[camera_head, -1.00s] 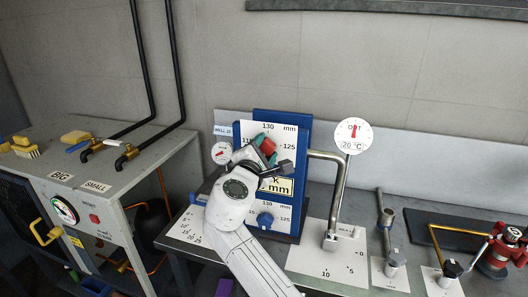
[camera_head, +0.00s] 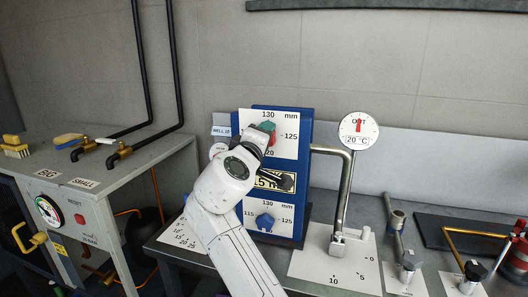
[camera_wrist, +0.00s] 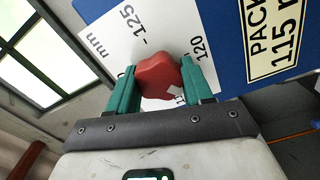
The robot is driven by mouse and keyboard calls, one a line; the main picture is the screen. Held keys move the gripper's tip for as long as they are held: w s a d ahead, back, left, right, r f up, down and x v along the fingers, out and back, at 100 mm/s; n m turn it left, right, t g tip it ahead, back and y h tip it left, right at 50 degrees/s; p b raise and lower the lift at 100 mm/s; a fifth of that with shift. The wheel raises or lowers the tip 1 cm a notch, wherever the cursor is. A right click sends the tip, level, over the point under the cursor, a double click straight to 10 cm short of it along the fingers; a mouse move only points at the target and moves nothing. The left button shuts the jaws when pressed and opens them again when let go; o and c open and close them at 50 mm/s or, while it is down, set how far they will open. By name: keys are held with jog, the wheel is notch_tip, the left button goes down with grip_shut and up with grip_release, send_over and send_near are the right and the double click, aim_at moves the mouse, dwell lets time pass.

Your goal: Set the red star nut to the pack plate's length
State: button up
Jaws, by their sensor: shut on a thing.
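The red star nut (camera_wrist: 157,75) sits on a white dial card (camera_wrist: 130,38) marked in mm on the blue panel (camera_head: 306,140). My gripper (camera_wrist: 161,82) is shut on it, one green finger on each side. A pale mark on the nut lies beside a partly hidden number starting with 11; the 120 and 125 marks are clear of it. The yellow pack plate (camera_wrist: 275,35) reads PACK 115, its end cut off in the wrist view. In the head view, my gripper (camera_head: 266,137) and wrist cover the nut and part of the pack plate (camera_head: 290,186).
A blue star nut (camera_head: 265,221) with its own mm card is below the pack plate. A bent steel pipe (camera_head: 347,185) and a round 20 °C dial (camera_head: 359,132) stand to the right. A grey cabinet (camera_head: 110,180) with brass valves is at the left.

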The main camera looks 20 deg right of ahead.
jog(key=m+b, duration=0.3)
jog(key=shift+f+m, duration=0.3)
jog(key=shift+f, duration=0.05)
jog(key=shift+r+m+b, duration=0.15)
jog(key=shift+m+b, duration=1.25)
jog(key=shift+m, duration=0.4)
jog(key=o, duration=1)
jog(key=shift+r, duration=0.15)
jog(key=shift+a, duration=0.1)
jog(key=v, duration=1)
jog(key=shift+s+a, duration=0.15)
jog(key=shift+s, duration=0.15)
